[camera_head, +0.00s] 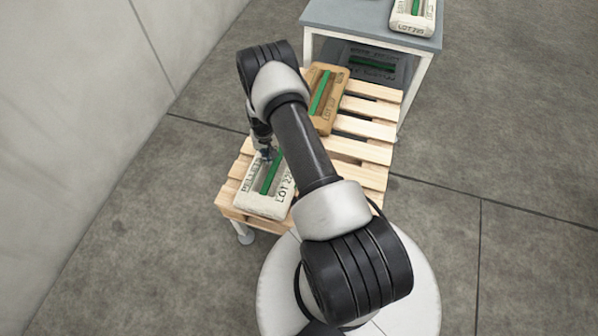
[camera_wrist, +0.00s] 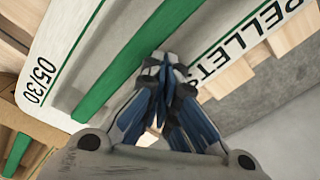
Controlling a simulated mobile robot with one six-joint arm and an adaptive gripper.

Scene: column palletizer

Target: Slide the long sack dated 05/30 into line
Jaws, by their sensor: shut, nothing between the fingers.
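The long sack dated 05/30 is pale with a green stripe and the print PELLETS; it fills much of the wrist view (camera_wrist: 75,45), with its date at the left. In the head view the pale sack (camera_head: 255,200) lies flat at the near left end of the pallet, partly hidden by my arm. My gripper (camera_head: 267,156) is shut and empty, pointing down at the sack's far part. In the wrist view its fingertips (camera_wrist: 162,62) overlap the sack between stripe and PELLETS print; I cannot tell whether they touch it.
A tan sack (camera_head: 325,112) lies farther back on the wooden pallet (camera_head: 362,150). A dark sack (camera_head: 372,64) with a green stripe shows beneath the grey table (camera_head: 350,17). Another pale sack (camera_head: 412,22) is on the table. A wall (camera_head: 80,110) stands left; floor is clear right.

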